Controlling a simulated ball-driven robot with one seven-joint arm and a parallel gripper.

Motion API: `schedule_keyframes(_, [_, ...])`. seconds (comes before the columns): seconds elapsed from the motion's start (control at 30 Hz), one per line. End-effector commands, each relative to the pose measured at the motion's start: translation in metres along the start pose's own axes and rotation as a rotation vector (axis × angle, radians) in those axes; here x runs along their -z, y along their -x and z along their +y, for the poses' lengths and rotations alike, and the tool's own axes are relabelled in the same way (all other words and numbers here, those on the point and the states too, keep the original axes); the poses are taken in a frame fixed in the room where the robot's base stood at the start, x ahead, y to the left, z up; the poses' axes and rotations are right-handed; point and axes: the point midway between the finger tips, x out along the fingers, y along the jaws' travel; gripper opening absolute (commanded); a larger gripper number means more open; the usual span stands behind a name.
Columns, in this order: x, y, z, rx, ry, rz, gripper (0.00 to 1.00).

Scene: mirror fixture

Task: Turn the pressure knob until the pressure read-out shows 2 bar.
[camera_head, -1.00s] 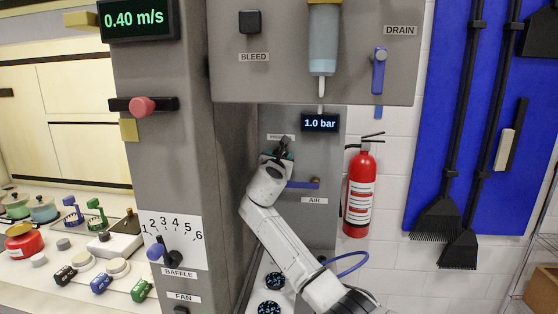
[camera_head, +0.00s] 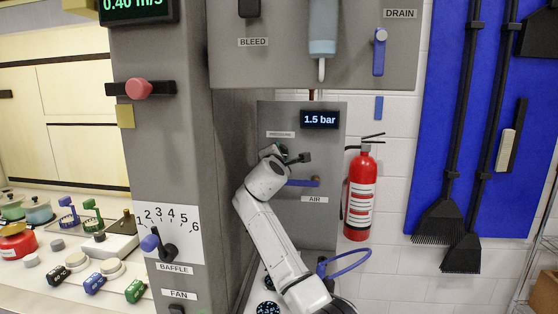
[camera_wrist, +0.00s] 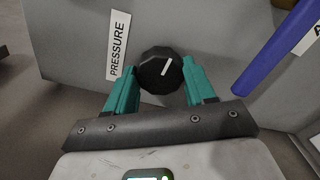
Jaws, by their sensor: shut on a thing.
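The pressure read-out (camera_head: 320,119) shows 1.5 bar in the head view. The pressure knob (camera_wrist: 160,71) is a black faceted knob with a white pointer line, seen in the wrist view beside the PRESSURE label (camera_wrist: 118,46). The line tilts slightly right of upright in that picture. My gripper (camera_wrist: 160,84) has its two teal fingers shut on the knob, one on each side. In the head view my wrist hides the knob; the PRESSURE label (camera_head: 281,134) shows just above it.
A blue AIR lever (camera_head: 302,183) sits just below and right of my wrist; it also shows in the wrist view (camera_wrist: 272,50). The grey BLEED and DRAIN box (camera_head: 275,62) overhangs above. A grey column (camera_head: 160,170) stands left. A fire extinguisher (camera_head: 360,195) hangs right.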

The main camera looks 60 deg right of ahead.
Motion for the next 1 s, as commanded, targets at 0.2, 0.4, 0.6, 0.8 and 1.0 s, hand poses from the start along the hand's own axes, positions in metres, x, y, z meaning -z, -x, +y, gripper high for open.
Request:
schedule_keyframes(0.2, [0.0011,0.0001,-0.0020,0.002,-0.099,0.001,0.24])
schedule_keyframes(0.4, [0.0006,-0.0001,-0.0018,0.003,-0.141,0.000,0.24])
schedule_keyframes(0.6, [0.0004,-0.0001,-0.0017,0.003,-0.151,0.000,0.24])
schedule_keyframes(0.8, [0.0004,-0.0002,-0.0019,0.004,-0.150,0.000,0.24])
schedule_keyframes(1.0, [0.0003,-0.0002,-0.0017,0.003,-0.150,0.000,0.68])
